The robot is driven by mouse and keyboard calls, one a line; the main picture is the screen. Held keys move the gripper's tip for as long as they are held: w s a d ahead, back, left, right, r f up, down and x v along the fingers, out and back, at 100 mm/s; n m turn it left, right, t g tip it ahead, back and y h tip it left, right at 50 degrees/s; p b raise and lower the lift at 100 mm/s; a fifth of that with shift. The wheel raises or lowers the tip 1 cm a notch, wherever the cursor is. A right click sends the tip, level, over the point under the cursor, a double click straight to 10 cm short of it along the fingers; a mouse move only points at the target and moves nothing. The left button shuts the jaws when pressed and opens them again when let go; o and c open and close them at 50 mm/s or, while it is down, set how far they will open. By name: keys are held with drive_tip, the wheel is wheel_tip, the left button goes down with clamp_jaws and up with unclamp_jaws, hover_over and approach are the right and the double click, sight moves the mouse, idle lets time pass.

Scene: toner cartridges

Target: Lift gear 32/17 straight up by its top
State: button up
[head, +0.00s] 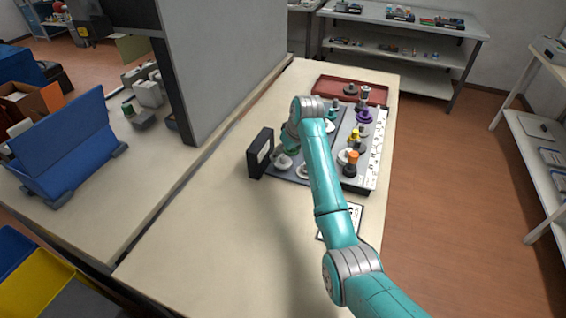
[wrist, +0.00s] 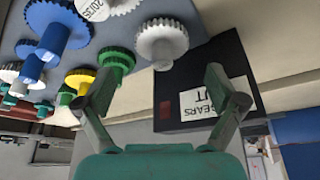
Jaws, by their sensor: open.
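Several toothed gears stand on a grey board (head: 341,130). I cannot read which is gear 32/17. In the wrist view a white gear (wrist: 162,40) is at top centre, a green gear (wrist: 117,60) left of it, then a yellow gear (wrist: 80,77) and a tall blue gear (wrist: 52,30). A round label reading 20/35 (wrist: 92,8) shows at the top edge. My gripper (wrist: 160,80) is open, with nothing between its fingers. Its left finger overlaps the green and yellow gears in the picture; contact cannot be told. In the head view my arm hides part of the board.
A black box (head: 260,153) stands at the board's left; its label shows GEARS and OUT in the wrist view (wrist: 204,99). A red tray (head: 326,84) lies behind the board. A grey partition stands left. The table's front is largely clear.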

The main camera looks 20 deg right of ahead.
sight(284, 157)
drive_tip(key=shift+s+x, duration=0.2)
drive_tip(key=shift+x, duration=2.05)
drive_tip(key=shift+a, duration=0.1)
drive_tip(key=c, duration=1.2)
